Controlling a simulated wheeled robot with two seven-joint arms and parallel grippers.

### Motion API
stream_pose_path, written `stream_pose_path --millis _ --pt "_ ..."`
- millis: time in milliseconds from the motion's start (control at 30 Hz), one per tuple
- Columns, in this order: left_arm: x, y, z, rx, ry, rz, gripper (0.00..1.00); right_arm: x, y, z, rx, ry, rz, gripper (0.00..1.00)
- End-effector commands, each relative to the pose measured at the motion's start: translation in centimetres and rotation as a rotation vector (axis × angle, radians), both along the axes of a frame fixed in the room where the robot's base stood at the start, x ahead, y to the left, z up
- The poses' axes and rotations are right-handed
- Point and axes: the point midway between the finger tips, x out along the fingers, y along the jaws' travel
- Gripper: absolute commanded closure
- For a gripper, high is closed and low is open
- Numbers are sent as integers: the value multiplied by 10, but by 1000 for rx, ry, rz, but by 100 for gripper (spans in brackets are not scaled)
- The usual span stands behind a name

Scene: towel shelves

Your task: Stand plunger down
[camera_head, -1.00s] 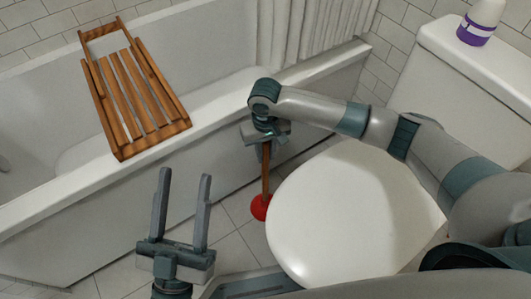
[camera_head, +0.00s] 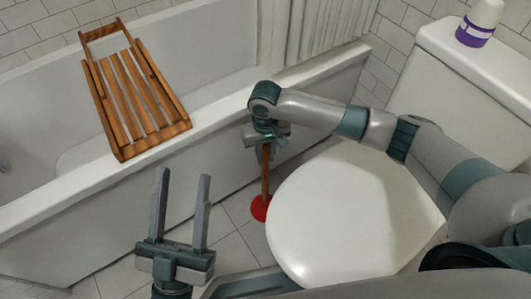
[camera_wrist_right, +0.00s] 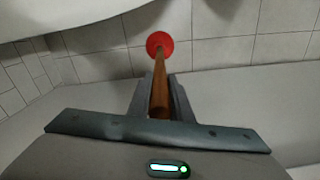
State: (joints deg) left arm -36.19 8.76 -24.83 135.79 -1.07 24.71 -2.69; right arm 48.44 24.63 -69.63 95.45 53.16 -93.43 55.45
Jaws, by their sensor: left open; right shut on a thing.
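The plunger has a brown wooden handle and a red cup (camera_head: 260,208). In the head view it is about upright between the bathtub and the toilet, with its cup low at the tiled floor. My right gripper (camera_head: 265,150) is shut on the upper handle. In the right wrist view the handle (camera_wrist_right: 160,95) runs between the two fingers (camera_wrist_right: 160,100) down to the red cup (camera_wrist_right: 159,44) against the floor tiles. Whether the cup rests fully on the floor is hard to tell. My left gripper (camera_head: 181,205) is open and empty at the lower left, apart from the plunger.
The white toilet lid (camera_head: 340,215) is close right of the plunger. The bathtub side (camera_head: 110,235) is on its left. A wooden rack (camera_head: 135,100) lies across the tub. A purple-and-white bottle (camera_head: 478,25) stands on the toilet tank (camera_head: 435,50). Floor tiles (camera_head: 235,245) in front are clear.

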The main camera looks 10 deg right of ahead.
Motion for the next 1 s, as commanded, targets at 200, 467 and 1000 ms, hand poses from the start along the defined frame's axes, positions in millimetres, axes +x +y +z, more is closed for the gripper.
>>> stream_pose_path --millis 200,467,1000 --pt "0 0 4 0 0 0 51 0 0 -1 1 -1 0 100" --pt "0 0 7 0 0 0 51 0 0 -3 0 -2 0 100" --pt "0 0 7 0 0 0 51 0 0 -4 0 -1 0 59"
